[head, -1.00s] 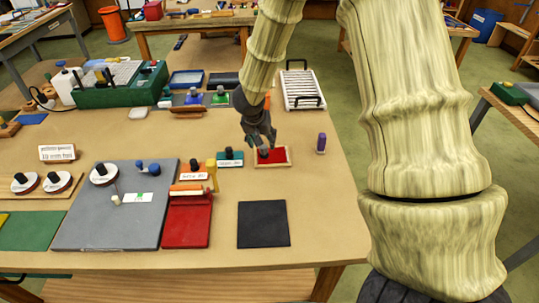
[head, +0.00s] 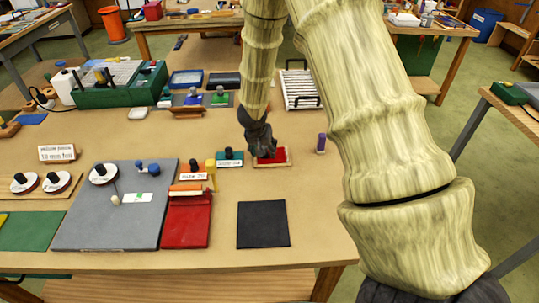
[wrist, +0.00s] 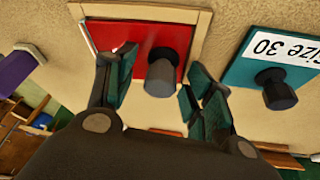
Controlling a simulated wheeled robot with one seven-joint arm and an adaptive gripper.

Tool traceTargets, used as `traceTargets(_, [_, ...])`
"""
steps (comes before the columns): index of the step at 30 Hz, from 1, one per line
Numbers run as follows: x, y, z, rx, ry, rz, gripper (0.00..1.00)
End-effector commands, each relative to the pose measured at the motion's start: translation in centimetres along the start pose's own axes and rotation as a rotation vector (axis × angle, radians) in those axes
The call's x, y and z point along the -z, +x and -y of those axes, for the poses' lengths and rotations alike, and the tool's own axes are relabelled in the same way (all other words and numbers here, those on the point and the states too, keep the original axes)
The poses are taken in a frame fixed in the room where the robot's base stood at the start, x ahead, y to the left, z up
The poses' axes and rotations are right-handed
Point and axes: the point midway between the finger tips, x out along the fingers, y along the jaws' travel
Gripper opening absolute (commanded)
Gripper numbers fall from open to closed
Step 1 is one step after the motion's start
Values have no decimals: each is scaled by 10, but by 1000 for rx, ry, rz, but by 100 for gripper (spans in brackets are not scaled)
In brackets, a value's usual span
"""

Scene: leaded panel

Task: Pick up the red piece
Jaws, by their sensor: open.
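The red piece (wrist: 120,42) is a flat red plate with a dark grey knob (wrist: 162,72) standing on it. It lies in a shallow wooden tray (wrist: 196,18). In the head view the red piece (head: 278,155) is partly hidden behind my gripper (head: 263,150). In the wrist view my gripper (wrist: 158,90) is open, with one finger on each side of the knob. The knob's tip is between the fingertips, and I cannot tell whether either finger touches it.
A teal block (wrist: 250,62) labelled "Size 30" with its own dark knob stands close beside the tray. A purple block (head: 321,143) stands on the other side. A black mat (head: 264,224) lies nearer the table's front edge.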

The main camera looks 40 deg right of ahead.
Motion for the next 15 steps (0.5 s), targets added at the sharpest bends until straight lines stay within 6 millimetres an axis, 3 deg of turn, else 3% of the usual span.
traceTargets(6, [0, 0, 0, 0, 0, 0, 53])
traceTargets(13, [0, 0, 0, 0, 0, 0, 11])
traceTargets(15, [0, 0, 0, 0, 0, 0, 6])
